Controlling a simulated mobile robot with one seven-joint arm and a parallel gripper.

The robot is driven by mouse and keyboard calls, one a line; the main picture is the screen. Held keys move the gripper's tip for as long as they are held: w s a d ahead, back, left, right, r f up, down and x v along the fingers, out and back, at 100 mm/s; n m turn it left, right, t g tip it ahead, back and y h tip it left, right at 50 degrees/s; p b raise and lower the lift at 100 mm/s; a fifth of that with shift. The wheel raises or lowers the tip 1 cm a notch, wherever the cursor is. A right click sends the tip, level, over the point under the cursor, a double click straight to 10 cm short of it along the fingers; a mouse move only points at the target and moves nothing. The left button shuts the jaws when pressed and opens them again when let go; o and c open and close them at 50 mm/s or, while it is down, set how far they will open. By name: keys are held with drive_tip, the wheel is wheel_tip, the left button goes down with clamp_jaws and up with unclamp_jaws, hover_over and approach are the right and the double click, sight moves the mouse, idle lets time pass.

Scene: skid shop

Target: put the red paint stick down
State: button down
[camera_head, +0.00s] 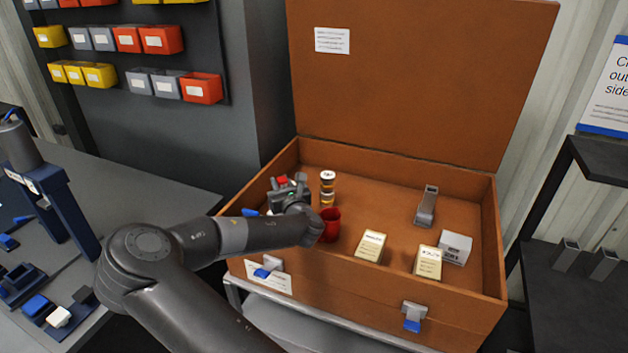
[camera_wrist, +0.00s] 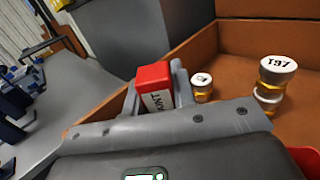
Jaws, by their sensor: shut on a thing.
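The red paint stick (camera_wrist: 153,75), a red block with a white label lettered in black, stands between the two grey fingers of my gripper (camera_wrist: 156,98) in the wrist view. My gripper is shut on it. In the head view my gripper (camera_head: 284,184) is over the left part of the open brown chest (camera_head: 400,275), near its left wall. Only a small red tip of the paint stick (camera_head: 282,180) shows there. The stick's lower end is hidden, so I cannot tell whether it touches anything below.
Yellow-banded jars with white lids (camera_head: 327,176) stand right of my gripper; one is marked 197 (camera_wrist: 278,64). A red cup (camera_head: 331,224), two cream boxes (camera_head: 370,246) (camera_head: 428,262), a grey box (camera_head: 456,247) and a grey holder (camera_head: 427,206) occupy the chest. Bare floor shows between them.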

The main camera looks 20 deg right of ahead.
wheel_tip(320, 180, up, 9)
drive_tip(key=w+d+f+n+g+y, duration=0.1)
drive_tip(key=w+d+f+n+y, duration=0.25)
drive_tip(key=w, duration=0.45)
drive_tip(key=w+d+f+n+g+y, duration=0.1)
drive_tip(key=w+d+f+n+y, duration=0.15)
drive_tip(key=w+y, duration=0.35)
drive_tip(key=d+r+n+g+y, duration=0.2)
drive_tip(key=d+r, duration=0.1)
drive_tip(key=d, duration=0.5)
drive_tip(key=d+r+n+g+y, duration=0.1)
drive_tip(key=d+r, duration=0.1)
drive_tip(key=d, duration=0.6)
drive_tip(key=shift+s+f, duration=0.2)
drive_tip(key=shift+f, duration=5.5)
drive_tip(key=shift+s+f, duration=0.15)
drive_tip(key=shift+f, duration=5.5)
drive_tip(key=shift+f, duration=0.1)
